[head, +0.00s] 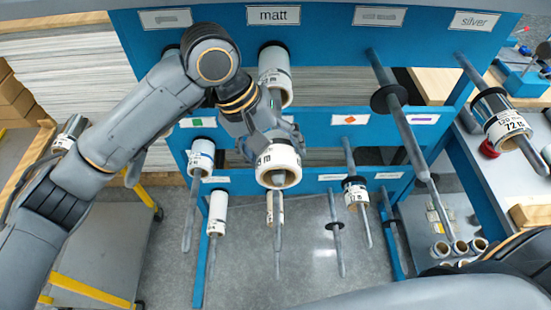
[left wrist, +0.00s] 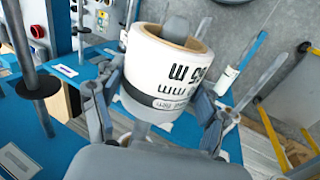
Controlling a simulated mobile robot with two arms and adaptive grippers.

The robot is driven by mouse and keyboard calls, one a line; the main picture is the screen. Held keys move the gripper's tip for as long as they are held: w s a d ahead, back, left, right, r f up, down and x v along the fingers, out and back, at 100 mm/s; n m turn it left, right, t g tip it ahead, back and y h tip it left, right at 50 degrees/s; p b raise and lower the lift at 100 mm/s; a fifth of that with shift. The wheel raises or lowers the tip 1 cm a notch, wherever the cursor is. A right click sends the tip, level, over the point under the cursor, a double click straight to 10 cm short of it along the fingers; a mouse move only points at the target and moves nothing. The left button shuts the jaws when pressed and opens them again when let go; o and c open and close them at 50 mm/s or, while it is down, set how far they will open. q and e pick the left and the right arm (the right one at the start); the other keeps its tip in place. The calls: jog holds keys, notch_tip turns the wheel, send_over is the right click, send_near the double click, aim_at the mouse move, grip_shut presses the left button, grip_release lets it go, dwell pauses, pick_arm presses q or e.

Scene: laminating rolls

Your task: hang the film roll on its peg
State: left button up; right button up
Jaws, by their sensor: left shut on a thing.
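My left gripper (left wrist: 155,110) is shut on a white film roll (left wrist: 165,65) with black print, its fingers on either side of it. In the head view the same roll (head: 278,160) is in front of the rack, below the "matt" label (head: 273,16), with its brown core end facing me. A grey rounded end (left wrist: 176,29) shows in the core in the left wrist view. It looks like a peg tip, but how far the roll is around it is hidden. Another white roll (head: 275,72) sits high under the "matt" label. My right gripper is not in view.
The blue rack (head: 320,60) has several long grey pegs pointing out. The peg under the third label (head: 400,95) carries only a dark disc; the silver peg holds a roll (head: 503,120). Lower pegs carry more rolls. A cart (head: 95,245) stands lower left.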

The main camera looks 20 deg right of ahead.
pick_arm(q)
jog(key=w+d+p, duration=0.1)
jog(key=w, duration=0.3)
jog(key=w+d+p, duration=0.1)
jog(key=w+p, duration=0.1)
jog(key=w, duration=0.1)
jog(key=w+d+p, duration=0.1)
jog(key=w, duration=0.3)
jog(key=shift+w+d, duration=0.2)
jog(key=shift+w, duration=0.1)
jog(key=shift+w+d, duration=0.3)
jog(key=shift+w, duration=0.65)
jog(key=o, duration=1.3)
jog(key=shift+o, duration=0.2)
jog(key=w+a+r, duration=0.1)
jog(key=a, duration=0.5)
jog(key=w+a+r, duration=0.1)
jog(key=w+a, duration=0.1)
jog(key=a, duration=0.4)
jog(key=shift+w+a+r, duration=0.3)
jog(key=shift+a+r, duration=0.05)
